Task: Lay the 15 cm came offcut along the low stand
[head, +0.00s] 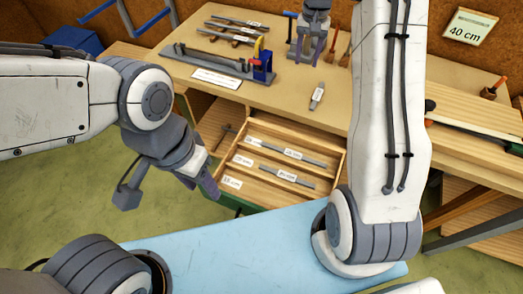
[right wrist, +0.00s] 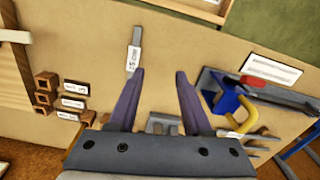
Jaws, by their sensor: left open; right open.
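The short grey came offcut (head: 317,95) lies on the bench top with a white label at one end. In the right wrist view the offcut (right wrist: 134,50) lies just beyond the fingertips, toward the left finger, and its label seems to read 15 cm. My right gripper (right wrist: 158,72) is open and empty above the bench; it also shows in the head view (head: 308,55), behind the offcut. My left gripper (head: 205,190) is open and empty near the left end of the drawer. I cannot tell for certain which support is the low stand; labelled brown supports (right wrist: 45,98) stand left in the wrist view.
Labelled strips on brown supports (head: 235,30) lie at the back left. A long grey fixture with a blue clamp (head: 263,66) stands in front of them. The open drawer (head: 262,189) holds several labelled strips. Bare bench surrounds the offcut.

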